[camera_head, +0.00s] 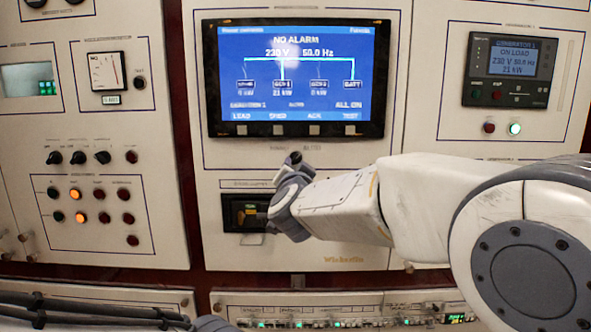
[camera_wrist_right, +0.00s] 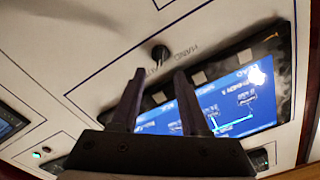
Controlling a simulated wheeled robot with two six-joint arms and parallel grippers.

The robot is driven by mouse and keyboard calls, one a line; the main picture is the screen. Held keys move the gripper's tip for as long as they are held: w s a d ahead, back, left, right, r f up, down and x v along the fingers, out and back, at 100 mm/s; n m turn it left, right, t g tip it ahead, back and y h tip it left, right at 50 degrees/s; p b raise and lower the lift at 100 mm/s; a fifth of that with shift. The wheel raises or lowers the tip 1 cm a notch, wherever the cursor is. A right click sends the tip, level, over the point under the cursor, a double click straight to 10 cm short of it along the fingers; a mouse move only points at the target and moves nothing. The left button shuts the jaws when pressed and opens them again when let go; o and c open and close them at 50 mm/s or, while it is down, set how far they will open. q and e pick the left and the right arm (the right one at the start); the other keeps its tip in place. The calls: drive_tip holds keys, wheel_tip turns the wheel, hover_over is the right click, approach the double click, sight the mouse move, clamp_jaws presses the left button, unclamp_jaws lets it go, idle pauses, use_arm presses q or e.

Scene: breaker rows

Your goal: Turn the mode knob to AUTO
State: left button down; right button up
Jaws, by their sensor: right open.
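The mode knob (camera_wrist_right: 160,52) is a small black knob on the pale panel below the blue screen. In the right wrist view, part of a label reading HAND shows beside it; the AUTO label is not readable there. My right gripper (camera_wrist_right: 159,74) is open, its two dark fingers pointing toward the knob. The knob appears just beyond the gap between the fingertips, with nothing held. In the head view my right gripper (camera_head: 291,200) is in front of the panel below the screen, and a dark tip shows above it. Its fingers are mostly hidden there. I cannot make out my left gripper.
The screen (camera_head: 294,75) reads NO ALARM above the knob area. A left panel (camera_head: 150,215) carries several knobs and lit buttons. A generator display (camera_head: 512,60) is at the upper right. A small dark window (camera_head: 243,212) sits partly behind my right gripper. Breaker rows (camera_head: 330,312) run along the bottom.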

drive_tip(key=s, duration=0.2)
drive_tip(key=shift+s, duration=0.3)
drive_tip(key=s+d+f+n+g+y, duration=0.1)
drive_tip(key=s+d+f+n+g, duration=0.15)
drive_tip(key=f, duration=0.45)
drive_tip(key=s+d+f+n+g, duration=0.1)
drive_tip(key=d+f+g, duration=0.15)
drive_tip(key=f, duration=0.35)
drive_tip(key=s+d+f+n+g+y, duration=0.1)
drive_tip(key=s+d+f+n+g, duration=0.15)
drive_tip(key=f, duration=0.45)
drive_tip(key=s+d+f+n+g+h, duration=0.1)
drive_tip(key=s+d+f+g, duration=0.35)
drive_tip(key=s+f, duration=0.35)
drive_tip(key=s+d+f+g+h, duration=0.1)
drive_tip(key=s+d+f+g, duration=0.2)
drive_tip(key=s+d+f, duration=0.5)
drive_tip(key=s+a+r+n+g+p, duration=0.1)
drive_tip(key=s+a+r+n, duration=0.2)
drive_tip(key=s+a+r, duration=0.2)
drive_tip(key=s+a+r+n+g+y+p, duration=0.1)
drive_tip(key=s+a+r+n, duration=0.3)
drive_tip(key=s+a, duration=0.6)
drive_tip(key=shift+s+a+r+g, duration=0.25)
drive_tip(key=shift+s+r+g, duration=0.25)
drive_tip(key=shift+s, duration=0.25)
